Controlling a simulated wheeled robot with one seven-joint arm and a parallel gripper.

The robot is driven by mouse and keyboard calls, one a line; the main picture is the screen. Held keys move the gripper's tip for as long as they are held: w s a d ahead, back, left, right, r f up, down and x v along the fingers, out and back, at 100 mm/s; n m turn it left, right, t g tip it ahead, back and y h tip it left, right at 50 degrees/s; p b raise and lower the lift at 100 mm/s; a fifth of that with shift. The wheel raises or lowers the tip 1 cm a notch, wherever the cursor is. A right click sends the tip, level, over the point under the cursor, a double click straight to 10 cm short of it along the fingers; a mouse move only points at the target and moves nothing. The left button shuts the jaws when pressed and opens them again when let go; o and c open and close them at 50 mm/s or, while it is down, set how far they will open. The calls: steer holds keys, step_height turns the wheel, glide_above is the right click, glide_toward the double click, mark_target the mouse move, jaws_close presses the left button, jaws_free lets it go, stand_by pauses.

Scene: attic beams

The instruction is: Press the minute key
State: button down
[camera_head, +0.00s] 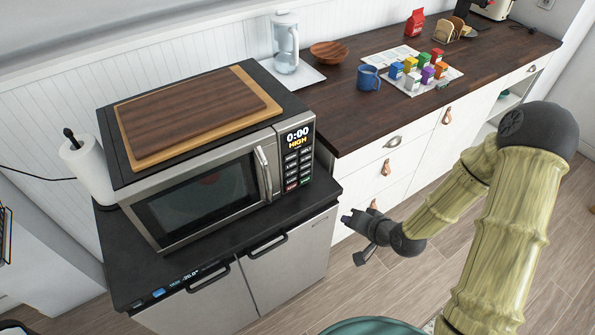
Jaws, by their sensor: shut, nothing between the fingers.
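The microwave (205,195) stands on a black-topped steel cabinet, its front facing me. Its control panel (298,160) is at the right end of the front, with a display (298,137) reading 0:00 HIGH. Below the display are rows of small dark keys (298,167), the lowest with coloured marks. The key labels are too small to read, so I cannot tell which is the minute key. My gripper (347,219) is shut and empty, in the air to the right of and below the panel, clear of the keys.
The microwave's door handle (264,174) sticks out just left of the panel. Cutting boards (200,110) lie on top of the microwave. A wooden counter (350,115) to the right holds a blue mug (368,78), a glass jug (286,45) and small coloured boxes. Open floor lies before the cabinets.

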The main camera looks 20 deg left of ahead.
mark_target(291, 165)
steer(key=a+r+m+t+y, duration=0.4)
steer(key=a+m+t+y, duration=0.1)
steer(key=a+m, duration=0.2)
steer(key=shift+m+t+y, duration=0.3)
steer(key=shift+t+y, duration=0.1)
steer(key=shift+w, duration=0.1)
steer(key=p+x, duration=0.5)
steer(key=x, duration=0.7)
steer(key=shift+w+a+r+p, duration=0.15)
steer(key=shift+a+p, duration=0.15)
steer(key=shift+w+a, duration=0.4)
steer(key=shift+a, duration=0.05)
steer(key=shift+f, duration=0.2)
